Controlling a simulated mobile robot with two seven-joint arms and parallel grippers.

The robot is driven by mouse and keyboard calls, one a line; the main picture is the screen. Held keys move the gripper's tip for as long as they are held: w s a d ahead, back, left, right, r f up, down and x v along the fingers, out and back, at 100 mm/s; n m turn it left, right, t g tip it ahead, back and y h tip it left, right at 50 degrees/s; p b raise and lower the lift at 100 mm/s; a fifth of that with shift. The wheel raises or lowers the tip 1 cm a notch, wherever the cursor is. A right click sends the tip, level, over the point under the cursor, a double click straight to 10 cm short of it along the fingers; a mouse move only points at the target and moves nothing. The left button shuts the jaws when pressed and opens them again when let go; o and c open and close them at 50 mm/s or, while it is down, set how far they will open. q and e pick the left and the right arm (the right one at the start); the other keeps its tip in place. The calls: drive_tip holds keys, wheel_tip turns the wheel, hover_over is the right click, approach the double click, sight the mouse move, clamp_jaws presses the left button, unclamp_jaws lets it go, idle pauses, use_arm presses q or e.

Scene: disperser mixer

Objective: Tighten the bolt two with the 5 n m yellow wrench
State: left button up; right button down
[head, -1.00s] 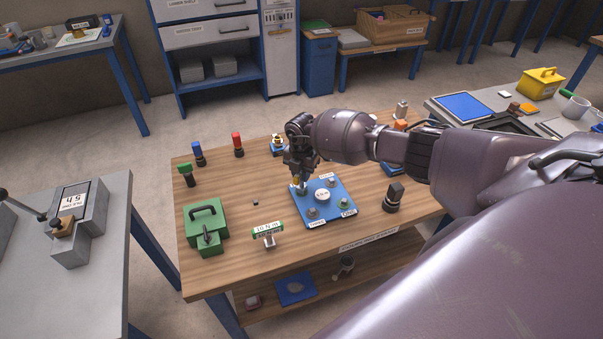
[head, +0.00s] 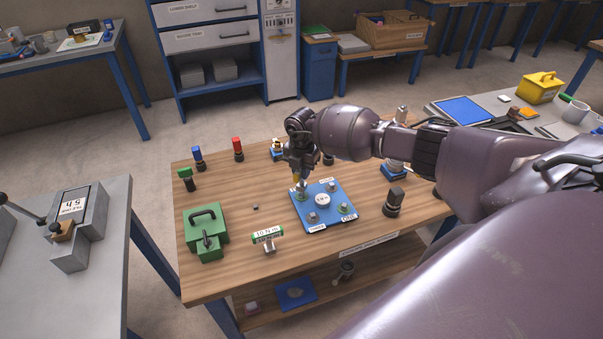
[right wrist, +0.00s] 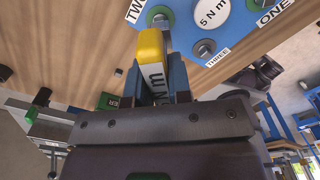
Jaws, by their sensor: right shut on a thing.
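My right gripper (head: 298,174) is shut on the yellow wrench (right wrist: 151,47), above the far left corner of the blue plate (head: 350,224). The wrench also shows as a small yellow patch in the head view (head: 296,179). Bolt two (right wrist: 160,19), beside the label TWO, lies just past the wrench's yellow end in the right wrist view; it also shows below the gripper in the head view (head: 302,195). I cannot tell whether wrench and bolt touch. Bolt three (head: 313,217) and bolt one (head: 343,208) stand on the near side. My left gripper is out of view.
A green wrench (head: 268,239) rests in a holder near the plate. A green case (head: 205,225) stands at left, with blue (head: 197,154) and red (head: 238,146) handled tools behind. A dark upright tool (head: 394,200) stands right of the plate.

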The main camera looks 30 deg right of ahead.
drive_tip(key=shift+r, duration=1.6)
